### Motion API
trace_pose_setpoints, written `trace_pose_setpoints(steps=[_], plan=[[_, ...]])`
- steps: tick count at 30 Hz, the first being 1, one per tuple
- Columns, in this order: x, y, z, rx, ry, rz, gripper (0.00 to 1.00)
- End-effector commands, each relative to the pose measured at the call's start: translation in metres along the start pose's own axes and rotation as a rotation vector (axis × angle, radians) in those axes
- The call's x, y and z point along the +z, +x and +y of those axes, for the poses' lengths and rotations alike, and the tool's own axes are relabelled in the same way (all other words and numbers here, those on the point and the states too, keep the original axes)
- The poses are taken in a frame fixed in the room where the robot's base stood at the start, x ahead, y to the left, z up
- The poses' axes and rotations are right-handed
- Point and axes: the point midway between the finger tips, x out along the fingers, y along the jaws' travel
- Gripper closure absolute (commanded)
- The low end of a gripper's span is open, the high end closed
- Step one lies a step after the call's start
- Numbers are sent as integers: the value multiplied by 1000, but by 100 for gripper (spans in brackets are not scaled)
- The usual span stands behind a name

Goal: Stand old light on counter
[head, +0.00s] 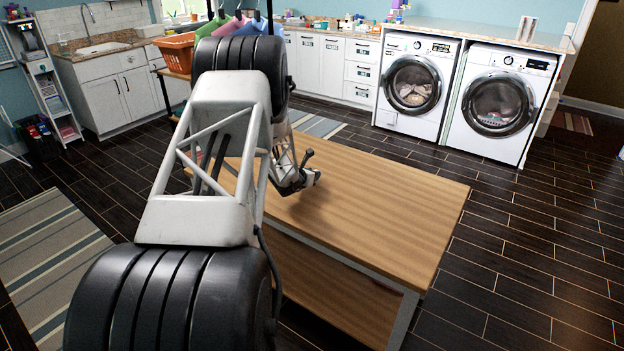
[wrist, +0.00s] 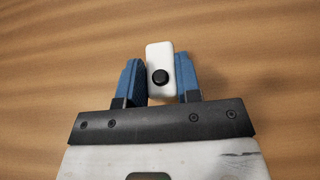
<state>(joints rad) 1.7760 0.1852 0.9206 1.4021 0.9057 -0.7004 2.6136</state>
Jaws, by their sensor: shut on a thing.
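A small white block with a black round knob or lens, which I take to be the old light (wrist: 155,60), is between the blue fingers of my gripper (wrist: 158,78) in the wrist view. The gripper is shut on it. Wood grain fills the background beneath it. In the head view my gripper (head: 307,181) is low over the wooden-topped table (head: 385,215); the light cannot be made out there. Whether the light touches the wood is unclear. A counter (head: 455,33) runs above the washers at the back.
The front and right of the wooden tabletop are clear. An orange basket (head: 178,52) and hanging clothes (head: 237,24) are at its far end, partly behind my arm. Two front-loading machines (head: 412,85) stand at the back right. Small items stand on the back counters.

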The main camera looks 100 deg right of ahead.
Motion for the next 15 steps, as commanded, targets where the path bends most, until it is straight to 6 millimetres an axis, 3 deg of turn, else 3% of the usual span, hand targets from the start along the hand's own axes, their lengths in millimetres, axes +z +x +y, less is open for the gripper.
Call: trace_pose_setpoints(steps=[6,15], plan=[[-16,7,0,0,0,0,93],[-17,7,0,0,0,0,93]])
